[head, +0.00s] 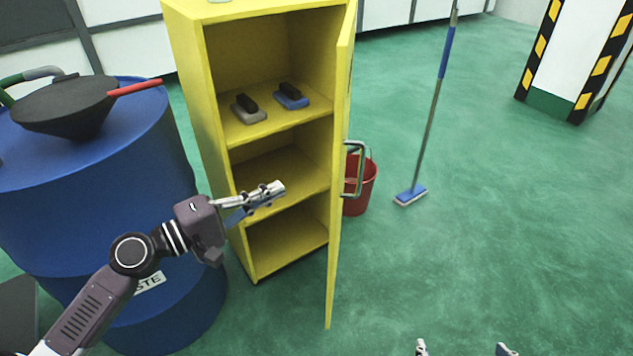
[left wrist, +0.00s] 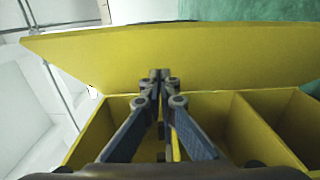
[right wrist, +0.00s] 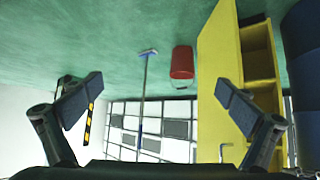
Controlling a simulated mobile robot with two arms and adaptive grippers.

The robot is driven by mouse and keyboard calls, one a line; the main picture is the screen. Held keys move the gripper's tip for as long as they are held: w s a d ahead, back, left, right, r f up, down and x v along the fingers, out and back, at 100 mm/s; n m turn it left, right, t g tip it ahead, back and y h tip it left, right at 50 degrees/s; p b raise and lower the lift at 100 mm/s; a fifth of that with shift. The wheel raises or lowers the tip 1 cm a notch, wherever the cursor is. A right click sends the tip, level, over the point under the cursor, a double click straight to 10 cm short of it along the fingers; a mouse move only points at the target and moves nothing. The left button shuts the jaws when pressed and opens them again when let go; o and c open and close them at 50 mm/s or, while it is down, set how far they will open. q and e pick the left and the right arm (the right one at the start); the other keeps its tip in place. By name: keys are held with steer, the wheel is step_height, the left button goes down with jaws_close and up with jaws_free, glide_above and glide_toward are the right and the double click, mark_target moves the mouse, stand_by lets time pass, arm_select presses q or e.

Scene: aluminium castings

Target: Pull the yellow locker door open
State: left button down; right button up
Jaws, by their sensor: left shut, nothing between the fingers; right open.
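The yellow locker (head: 205,75) stands open in the head view, its shelves showing. Its yellow door (head: 338,230) is swung out on the right side, seen nearly edge-on, with a metal handle (head: 357,168) on its outer face. My left gripper (head: 278,188) is shut and empty, in front of the shelves on the inner side of the door. In the left wrist view the shut fingers (left wrist: 160,75) point at the door's inner face (left wrist: 200,55); I cannot tell whether they touch it. My right gripper (head: 462,347) is open and empty at the bottom edge, away from the door.
A blue drum (head: 60,220) with a dark funnel (head: 65,105) stands left of the locker. Two brushes, grey (head: 248,108) and blue (head: 291,96), lie on a shelf. A red bucket (head: 362,195) and a mop (head: 410,194) stand behind the door.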

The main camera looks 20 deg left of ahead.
arm_select(q)
steer(key=w+d+p, duration=0.2)
steer(key=w+d, duration=0.3)
steer(key=d, duration=0.2)
steer(key=shift+w+d+p, duration=0.3)
steer(key=shift+w+p, duration=0.05)
arm_select(e)
steer(key=s+d+f+g, duration=0.2)
steer(key=s+g, duration=0.1)
steer(key=s, duration=0.3)
steer(key=s+d+f+g+h, duration=0.1)
steer(key=s+d+f+g, duration=0.1)
steer(key=s, duration=0.4)
steer(key=shift+s+f+g+h, duration=0.3)
steer(key=shift+s+f+g, duration=0.1)
steer(key=shift+f+g, duration=0.35)
arm_select(q)
steer(key=shift+d, duration=0.1)
arm_select(e)
steer(key=shift+d+r, duration=0.1)
steer(key=shift+r, duration=0.05)
